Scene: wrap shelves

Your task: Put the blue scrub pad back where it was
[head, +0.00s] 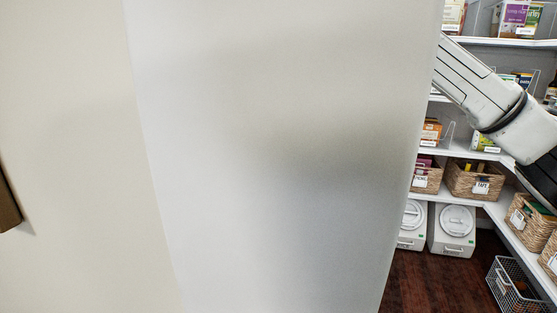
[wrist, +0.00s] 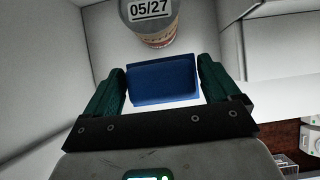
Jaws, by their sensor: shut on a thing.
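The blue scrub pad (wrist: 163,82) is a dark blue block in the wrist view. It sits between the two green fingers of my gripper (wrist: 163,72), which is shut on it. Whether the pad touches the white surface behind it I cannot tell. In the head view neither the pad nor my gripper shows; only part of my arm is visible at the right.
A can labelled 05/27 (wrist: 152,30) is just beyond the pad. A large pale wall (head: 290,160) blocks most of the head view. White shelves (head: 500,42) stand at right, with a wicker TAPE basket (head: 466,180), a lidded white bin (head: 453,230) and a wire basket (head: 512,290).

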